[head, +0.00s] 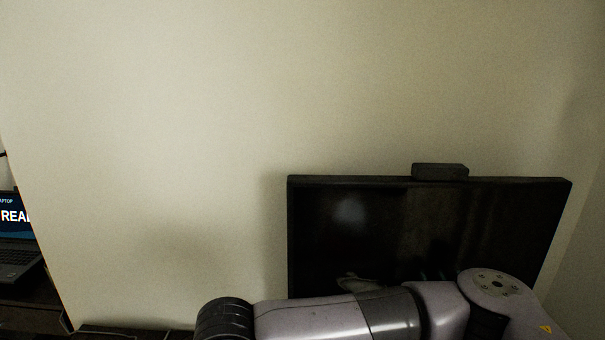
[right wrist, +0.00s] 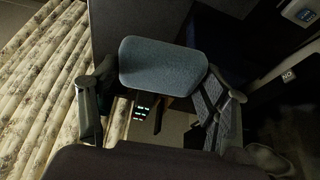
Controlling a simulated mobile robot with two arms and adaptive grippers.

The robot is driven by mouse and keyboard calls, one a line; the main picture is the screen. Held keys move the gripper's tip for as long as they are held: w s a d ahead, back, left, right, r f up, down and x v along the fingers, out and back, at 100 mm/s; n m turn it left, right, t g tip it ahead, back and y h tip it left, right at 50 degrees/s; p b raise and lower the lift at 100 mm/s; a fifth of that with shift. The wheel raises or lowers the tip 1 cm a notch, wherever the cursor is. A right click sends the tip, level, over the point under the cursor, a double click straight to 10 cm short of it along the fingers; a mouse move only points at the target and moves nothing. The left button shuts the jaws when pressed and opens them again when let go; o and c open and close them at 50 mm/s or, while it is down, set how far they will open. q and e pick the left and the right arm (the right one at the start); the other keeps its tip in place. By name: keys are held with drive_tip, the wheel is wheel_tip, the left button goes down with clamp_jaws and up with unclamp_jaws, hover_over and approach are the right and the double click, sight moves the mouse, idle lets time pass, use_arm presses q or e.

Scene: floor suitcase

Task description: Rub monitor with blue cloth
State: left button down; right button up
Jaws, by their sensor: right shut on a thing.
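The black monitor (head: 430,225) stands against the pale wall at the right of the head view, with a small dark box (head: 440,172) on its top edge. My arm crosses in front of its lower part and hides that part. In the right wrist view the blue cloth (right wrist: 160,64) shows as a rounded grey-blue pad. My right gripper (right wrist: 163,76) is shut on it, one finger at each side. I cannot tell whether the cloth touches the monitor. The right gripper is hidden in the head view. My left gripper shows in neither view.
A laptop (head: 15,240) with a lit screen sits at the far left of the head view. The wall between laptop and monitor is bare. In the right wrist view a pale patterned fabric (right wrist: 40,85) hangs at the left, and a small lit display (right wrist: 141,113) shows below the cloth.

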drive_tip(key=d, duration=0.1)
drive_tip(key=d+r+n, duration=0.1)
drive_tip(key=d, duration=0.1)
drive_tip(key=shift+r+t, duration=0.1)
drive_tip(key=shift+t, duration=0.2)
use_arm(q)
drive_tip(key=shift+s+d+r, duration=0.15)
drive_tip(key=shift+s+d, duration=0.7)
use_arm(e)
drive_tip(key=w+d+r+n+t+y, duration=0.1)
drive_tip(key=w+d+r+n, duration=0.2)
drive_tip(key=d+n, duration=0.3)
drive_tip(key=w+d+r+n+t+y, duration=0.2)
drive_tip(key=d+r+n, duration=0.4)
drive_tip(key=d, duration=0.4)
drive_tip(key=shift+w+d+r+n+t, duration=0.3)
drive_tip(key=shift+w+d, duration=0.1)
drive_tip(key=shift+w, duration=0.1)
drive_tip(key=shift+f, duration=0.15)
